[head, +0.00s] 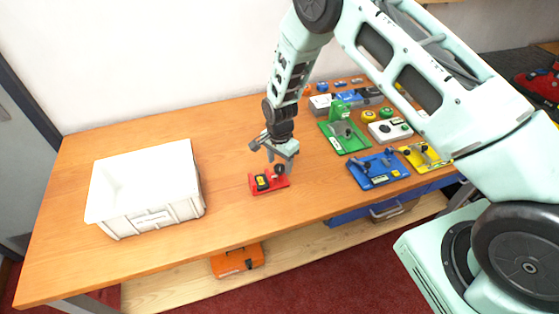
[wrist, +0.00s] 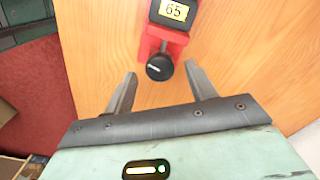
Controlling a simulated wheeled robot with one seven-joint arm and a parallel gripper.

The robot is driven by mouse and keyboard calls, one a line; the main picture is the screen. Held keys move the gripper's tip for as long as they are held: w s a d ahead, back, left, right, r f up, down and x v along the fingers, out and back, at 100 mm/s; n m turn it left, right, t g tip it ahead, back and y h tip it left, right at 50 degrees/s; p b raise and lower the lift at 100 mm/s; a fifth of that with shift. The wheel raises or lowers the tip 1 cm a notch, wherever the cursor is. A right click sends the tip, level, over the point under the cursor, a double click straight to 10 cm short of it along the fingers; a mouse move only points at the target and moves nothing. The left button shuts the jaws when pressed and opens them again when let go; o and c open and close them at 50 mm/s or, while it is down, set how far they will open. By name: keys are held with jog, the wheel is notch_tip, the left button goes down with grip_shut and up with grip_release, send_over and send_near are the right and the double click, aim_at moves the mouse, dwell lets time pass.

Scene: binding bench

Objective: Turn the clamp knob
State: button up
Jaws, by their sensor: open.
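The clamp is a small red fixture (head: 270,188) on the wooden bench, with a black part and a yellow label. In the wrist view its red body (wrist: 166,40) shows a yellow label (wrist: 174,10) reading "65". Its round black knob (wrist: 159,67) points toward my gripper; in the head view the knob (head: 279,169) is at the clamp's upper right. My gripper (wrist: 160,77) is open and empty. Its two fingertips appear on either side of the knob, with a gap on each side. In the head view my gripper (head: 280,160) is right above the knob.
A white crate (head: 165,220) stands on the left. Green (head: 350,145), blue (head: 378,182) and yellow (head: 420,150) fixtures stand on the right, with boxes and knobs behind. Bare bench lies between crate and clamp. An orange case (head: 238,262) is below.

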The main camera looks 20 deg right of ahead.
jog(key=shift+f, duration=0.7)
jog(key=c, duration=1)
